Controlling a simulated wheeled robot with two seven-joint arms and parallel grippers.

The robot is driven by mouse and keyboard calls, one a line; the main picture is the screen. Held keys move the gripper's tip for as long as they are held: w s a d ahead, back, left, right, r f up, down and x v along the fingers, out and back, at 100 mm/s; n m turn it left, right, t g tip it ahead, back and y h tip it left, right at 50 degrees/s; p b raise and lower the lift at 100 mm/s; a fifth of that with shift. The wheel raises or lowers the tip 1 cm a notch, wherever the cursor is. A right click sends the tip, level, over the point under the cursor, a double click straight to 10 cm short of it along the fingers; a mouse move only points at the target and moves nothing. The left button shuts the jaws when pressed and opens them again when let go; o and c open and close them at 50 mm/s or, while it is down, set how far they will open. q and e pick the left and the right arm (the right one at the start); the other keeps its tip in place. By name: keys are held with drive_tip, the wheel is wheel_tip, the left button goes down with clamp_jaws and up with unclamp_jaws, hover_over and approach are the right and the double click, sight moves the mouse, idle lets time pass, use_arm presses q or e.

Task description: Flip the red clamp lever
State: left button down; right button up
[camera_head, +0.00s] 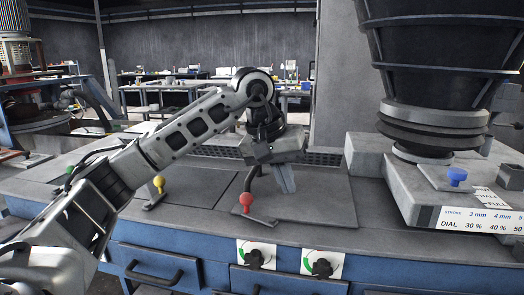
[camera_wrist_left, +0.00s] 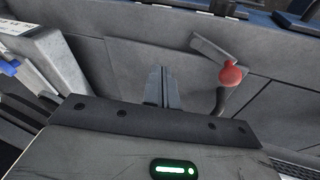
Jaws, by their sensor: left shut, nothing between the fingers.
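My right gripper is not in view.
A yellow-knobbed lever (camera_head: 159,184) and a green-knobbed lever (camera_head: 70,170) stand to the left. A large dark machine column (camera_head: 435,125) and a blue knob (camera_head: 457,175) are at right. Two dial knobs (camera_head: 255,258) and (camera_head: 322,263) sit on the blue bench front.

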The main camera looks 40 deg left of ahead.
use_arm(q)
drive_tip(key=a+r+y+p, duration=0.1)
drive_tip(key=a+r+y, duration=0.2)
drive_tip(key=a+r, duration=0.5)
hover_over(251, 209)
drive_tip(key=w+a, duration=0.1)
drive_tip(key=w, duration=0.2)
wheel_tip(251, 209, down, 10)
drive_tip(key=shift+f, duration=0.1)
drive_tip(key=s, duration=0.2)
drive_tip(key=s+d, duration=0.1)
drive_tip(key=shift+f, duration=0.25)
drive_tip(key=shift+s+d+f, duration=0.15)
drive_tip(key=shift+s, duration=0.15)
